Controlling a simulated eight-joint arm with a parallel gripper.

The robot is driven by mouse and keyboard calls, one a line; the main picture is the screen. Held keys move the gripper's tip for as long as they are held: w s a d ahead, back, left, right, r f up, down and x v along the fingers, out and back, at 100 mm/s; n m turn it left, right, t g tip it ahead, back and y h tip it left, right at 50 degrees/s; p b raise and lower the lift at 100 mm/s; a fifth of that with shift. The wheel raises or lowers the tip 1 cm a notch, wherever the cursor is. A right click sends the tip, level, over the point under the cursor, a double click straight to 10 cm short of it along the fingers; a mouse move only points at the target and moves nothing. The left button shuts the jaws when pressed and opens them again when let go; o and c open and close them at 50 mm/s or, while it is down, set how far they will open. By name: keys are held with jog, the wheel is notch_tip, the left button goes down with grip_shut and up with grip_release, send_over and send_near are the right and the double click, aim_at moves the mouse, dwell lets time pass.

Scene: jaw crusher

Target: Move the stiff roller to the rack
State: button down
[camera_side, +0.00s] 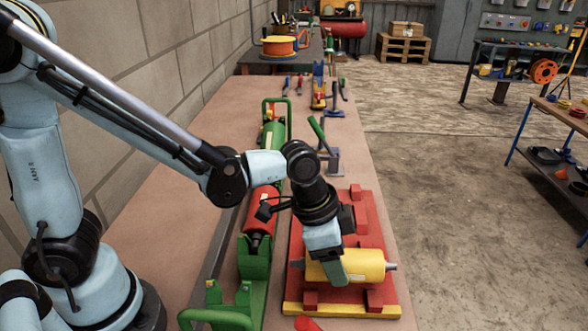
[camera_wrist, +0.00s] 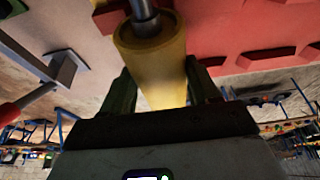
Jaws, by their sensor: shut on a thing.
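A yellow roller (camera_side: 365,264) with grey shaft ends lies level over the front part of a red rack (camera_side: 345,211). My gripper (camera_side: 335,268) is shut on this roller from above, near its middle in the side view. In the wrist view the roller (camera_wrist: 152,55) sits between the two dark green fingers of my gripper (camera_wrist: 160,88), with one shaft end pointing up the picture. The red rack (camera_wrist: 240,20) also shows there beside the roller. I cannot tell whether the shaft ends touch the rack's red blocks. The roller's middle is partly hidden by a finger.
A red roller (camera_side: 264,206) and a green roller (camera_side: 272,140) lie in a row left of the rack, with green stands (camera_side: 254,262) around them. A clamp with a green lever (camera_side: 325,145) stands behind the rack. Bare bench top (camera_side: 205,150) lies toward the wall.

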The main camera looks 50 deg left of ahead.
jog(key=shift+f, duration=0.8)
jog(key=shift+c, duration=0.9)
grip_release()
jog(key=shift+v, duration=6)
jog(key=a+n+t+y, duration=0.1)
jog(key=a+n, duration=0.2)
jog(key=a, duration=0.1)
jog(key=s+a+f+n+t, duration=0.1)
jog(key=a+n+t, duration=0.1)
jog(key=a, duration=0.3)
jog(key=a+f+n+t+y, duration=0.1)
jog(key=a+n, duration=0.3)
jog(key=a, duration=0.1)
jog(key=shift+s+a+y, duration=0.15)
jog(key=shift+s+y, duration=0.15)
